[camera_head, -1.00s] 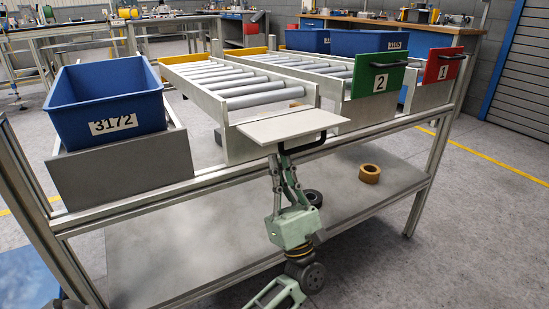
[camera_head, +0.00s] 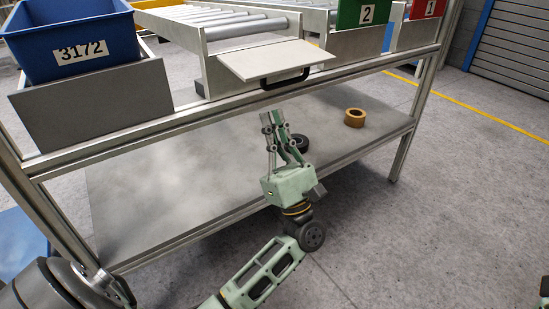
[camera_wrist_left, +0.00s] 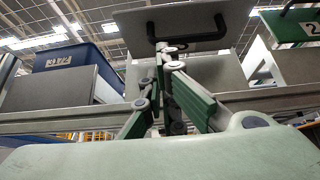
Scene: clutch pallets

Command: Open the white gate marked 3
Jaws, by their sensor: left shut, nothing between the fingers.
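The white gate (camera_head: 275,58) is hinged down at the near end of the middle-left roller lane and sticks out towards me, its lane mouth uncovered. Its black handle (camera_head: 286,80) is at the front edge. No number 3 shows on the face I see. The wrist view shows the gate from below (camera_wrist_left: 225,15), with its handle (camera_wrist_left: 190,38) above the fingers. My left gripper (camera_head: 272,118) points up just below the handle, shut and empty, apparently apart from it. My right gripper is not in view; only a green piece of mine shows at the lower right edge.
A blue crate marked 3172 (camera_head: 75,38) stands left behind a grey panel (camera_head: 95,103). Green gate 2 (camera_head: 362,14) and red gate 1 (camera_head: 425,9) stand upright at right. A tape roll (camera_head: 355,117) and a dark ring (camera_head: 300,143) lie on the lower shelf.

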